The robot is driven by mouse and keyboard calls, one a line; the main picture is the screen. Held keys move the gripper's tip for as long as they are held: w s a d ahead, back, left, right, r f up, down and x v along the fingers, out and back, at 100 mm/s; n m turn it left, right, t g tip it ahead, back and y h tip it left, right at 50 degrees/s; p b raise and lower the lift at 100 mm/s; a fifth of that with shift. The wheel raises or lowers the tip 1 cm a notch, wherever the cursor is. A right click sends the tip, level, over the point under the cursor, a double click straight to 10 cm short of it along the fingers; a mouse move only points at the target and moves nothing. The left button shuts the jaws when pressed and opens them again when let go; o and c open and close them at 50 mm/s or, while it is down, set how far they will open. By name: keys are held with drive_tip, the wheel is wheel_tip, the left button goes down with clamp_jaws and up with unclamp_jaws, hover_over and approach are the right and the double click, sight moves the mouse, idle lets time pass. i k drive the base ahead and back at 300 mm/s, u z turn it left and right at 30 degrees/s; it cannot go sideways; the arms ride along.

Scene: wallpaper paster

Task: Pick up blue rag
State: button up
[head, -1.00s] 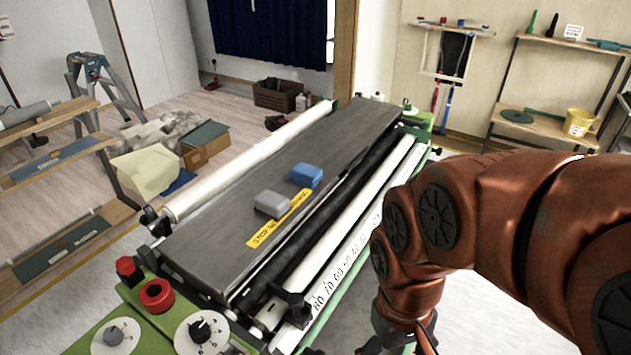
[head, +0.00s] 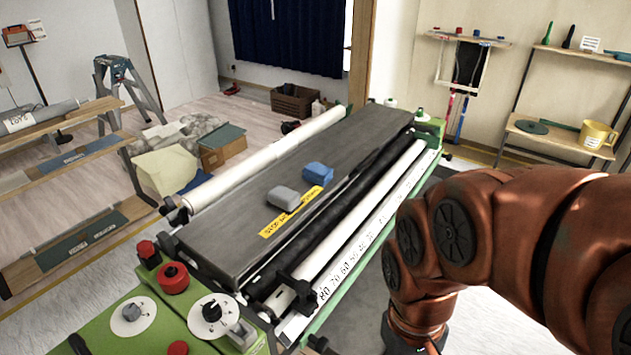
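The blue rag (head: 318,174) is a small folded block on the dark flat top of the wallpaper paster (head: 225,236). A similar grey block (head: 284,198) lies just in front of it to the left, beside the yellow warning label. My orange arm reaches in from the right edge and bends down at the lower right, apart from the rag and to the right of the machine. My gripper is below the bottom edge of the picture, so its fingers do not show.
The paster has white rollers along both sides and knobs (head: 173,278) on its green front end. A shelf with a yellow bucket (head: 597,136) stands at the back right. Wooden racks (head: 75,160) and a stepladder (head: 128,88) stand at the left. Pale floor shows between.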

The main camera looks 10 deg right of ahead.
sight(319, 175)
drive_tip(key=k, duration=0.3)
drive_tip(key=u, duration=4.35)
drive_tip(key=k, duration=2.9)
drive_tip(key=z, duration=1.1)
